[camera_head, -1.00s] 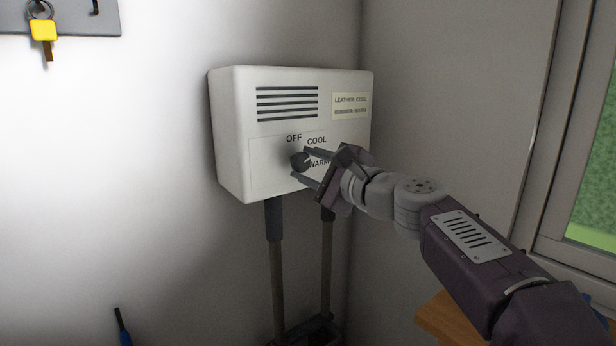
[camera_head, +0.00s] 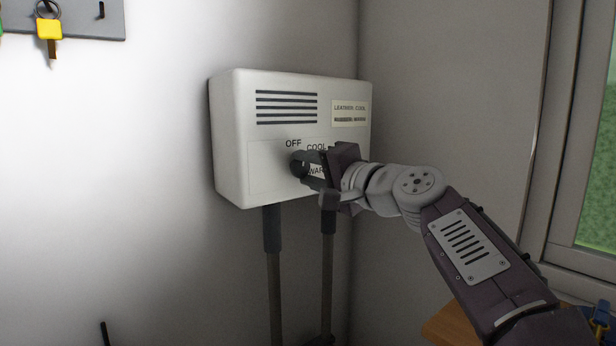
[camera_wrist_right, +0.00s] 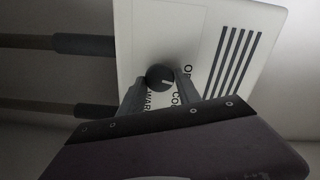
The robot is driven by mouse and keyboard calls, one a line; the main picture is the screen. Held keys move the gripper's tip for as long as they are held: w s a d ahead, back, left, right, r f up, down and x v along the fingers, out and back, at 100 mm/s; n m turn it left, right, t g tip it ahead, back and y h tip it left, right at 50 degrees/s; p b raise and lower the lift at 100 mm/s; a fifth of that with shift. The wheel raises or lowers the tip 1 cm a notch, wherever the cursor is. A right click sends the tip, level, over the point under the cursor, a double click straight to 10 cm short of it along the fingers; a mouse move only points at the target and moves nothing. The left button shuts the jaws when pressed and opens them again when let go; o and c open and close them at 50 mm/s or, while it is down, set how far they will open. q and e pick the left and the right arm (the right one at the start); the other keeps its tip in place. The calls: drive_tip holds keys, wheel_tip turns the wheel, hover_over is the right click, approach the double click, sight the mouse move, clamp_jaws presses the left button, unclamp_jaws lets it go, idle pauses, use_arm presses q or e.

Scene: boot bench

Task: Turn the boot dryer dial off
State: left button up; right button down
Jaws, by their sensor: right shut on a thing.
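The boot dryer (camera_head: 270,133) is a white box on the wall near the corner, with OFF, COOL and WARM printed around a round dark dial (camera_head: 298,165). My right gripper (camera_head: 306,169) is shut on the dial, one finger on each side. The right wrist view also shows the dial (camera_wrist_right: 159,77) between the fingers (camera_wrist_right: 160,88), with a short white pointer mark on its face. The mark lies on the side towards the lettering; I cannot tell exactly which word it points to. WARM and COOL are partly covered by the gripper. My left gripper is not in view.
Two dark pipes (camera_head: 273,240) run down from the dryer's underside. A key with a yellow head (camera_head: 49,29) hangs from a grey rack (camera_head: 85,20) at upper left. A window (camera_head: 590,150) is at right, and a wooden surface (camera_head: 440,325) at lower right.

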drive_tip(key=shift+f+n+b, duration=0.15)
drive_tip(key=shift+n+b, duration=0.25)
drive_tip(key=shift+n, duration=0.7)
drive_tip(key=c, duration=0.9)
unclamp_jaws()
drive_tip(key=shift+o, duration=0.2)
